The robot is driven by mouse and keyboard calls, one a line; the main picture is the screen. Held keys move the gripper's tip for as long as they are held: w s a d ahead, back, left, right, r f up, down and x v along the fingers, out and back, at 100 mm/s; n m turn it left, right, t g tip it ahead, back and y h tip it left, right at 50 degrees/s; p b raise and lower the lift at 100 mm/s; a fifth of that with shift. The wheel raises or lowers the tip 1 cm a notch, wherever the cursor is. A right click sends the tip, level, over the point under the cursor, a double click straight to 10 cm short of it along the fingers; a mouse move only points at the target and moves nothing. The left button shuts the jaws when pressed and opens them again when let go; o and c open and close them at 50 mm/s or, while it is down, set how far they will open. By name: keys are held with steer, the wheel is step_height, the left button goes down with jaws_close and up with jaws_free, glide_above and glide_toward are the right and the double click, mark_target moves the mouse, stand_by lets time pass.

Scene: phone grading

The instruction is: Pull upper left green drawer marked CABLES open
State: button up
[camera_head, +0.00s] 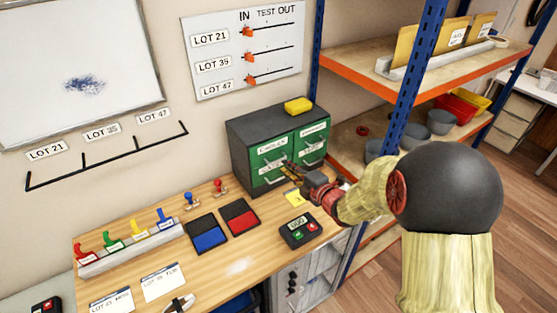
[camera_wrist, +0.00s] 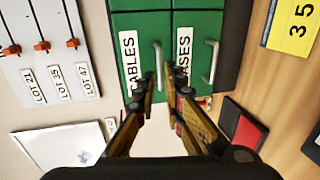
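The green drawer marked CABLES (camera_head: 264,156) is the upper left drawer of a dark cabinet (camera_head: 241,130); its front looks flush. In the wrist view, turned sideways, the CABLES drawer (camera_wrist: 128,95) has a pale bar handle (camera_wrist: 158,55). My gripper (camera_head: 286,168) is in front of the cabinet's left drawers. In the wrist view my gripper (camera_wrist: 162,78) is open, with a fingertip on each side of the handle's near end in the picture. I cannot tell whether the fingers touch it or how deep they reach.
The drawer below (camera_wrist: 182,95) has a label partly hidden by my finger, and its own handle (camera_wrist: 211,62). A blue shelf post (camera_head: 410,90) stands to the right. Red and blue pads (camera_head: 240,219) lie on the bench.

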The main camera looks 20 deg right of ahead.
steer(key=x, duration=0.6)
steer(key=shift+w, duration=0.2)
jaws_close()
steer(key=shift+s, duration=0.1)
stand_by(0.5)
steer(key=b, duration=0.4)
glide_toward(279, 160)
steer(key=s+f, duration=0.1)
steer(key=s+d, duration=0.1)
steer(key=s, duration=0.1)
steer(key=s+f, duration=0.1)
steer(key=shift+s+d+f, duration=0.3)
steer(key=shift+s+d, duration=0.05)
steer(key=shift+s, duration=0.05)
jaws_free()
